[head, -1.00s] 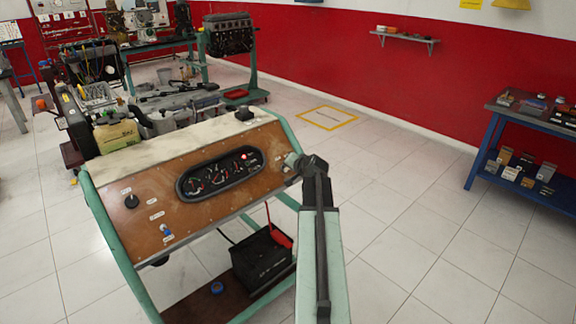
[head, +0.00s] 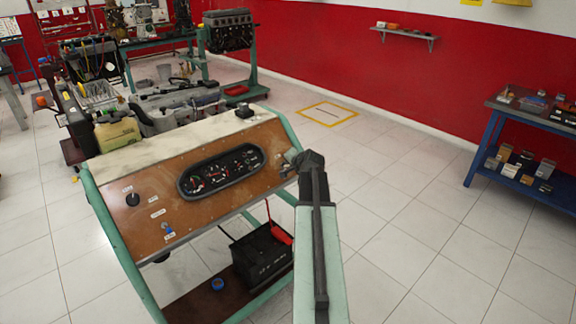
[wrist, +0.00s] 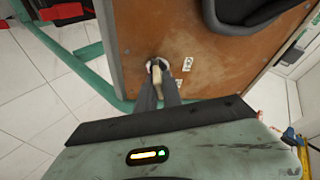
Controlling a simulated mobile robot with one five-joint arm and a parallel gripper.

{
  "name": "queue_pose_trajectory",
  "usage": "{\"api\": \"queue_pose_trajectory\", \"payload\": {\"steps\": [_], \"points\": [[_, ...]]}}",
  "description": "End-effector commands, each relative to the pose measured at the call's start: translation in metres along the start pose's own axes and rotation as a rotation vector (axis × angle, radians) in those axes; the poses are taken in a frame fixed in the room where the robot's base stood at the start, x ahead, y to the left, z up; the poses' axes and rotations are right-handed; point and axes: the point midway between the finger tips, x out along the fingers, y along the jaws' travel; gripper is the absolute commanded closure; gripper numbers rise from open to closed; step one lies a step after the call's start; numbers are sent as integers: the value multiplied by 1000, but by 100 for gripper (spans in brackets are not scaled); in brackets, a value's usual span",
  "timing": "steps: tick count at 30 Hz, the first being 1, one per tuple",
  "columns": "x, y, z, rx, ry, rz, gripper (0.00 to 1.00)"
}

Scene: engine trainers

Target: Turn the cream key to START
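The cream key (wrist: 157,80) sits in its switch on the brown panel (wrist: 225,60) in the wrist view. My gripper (wrist: 158,68) reaches the panel there, with its two dark fingers on either side of the key, seemingly closed on it. In the head view my gripper (head: 291,160) is at the panel's right end, and the key is hidden or too small to make out.
The gauge cluster (head: 220,171) is left of my gripper, with a black knob (head: 132,199) and blue toggle switch (head: 168,227) further left. A black battery (head: 263,256) stands on the lower shelf. Floor to the right is clear up to the blue bench (head: 484,150).

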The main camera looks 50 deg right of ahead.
Motion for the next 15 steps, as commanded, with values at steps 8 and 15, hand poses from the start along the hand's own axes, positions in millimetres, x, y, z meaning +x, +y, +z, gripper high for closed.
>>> {"api": "queue_pose_trajectory", "payload": {"steps": [8, 15], "points": [[0, 0, 0, 0, -1, -1, 69], [-11, -1, 0, 0, 0, 1, 69]]}}
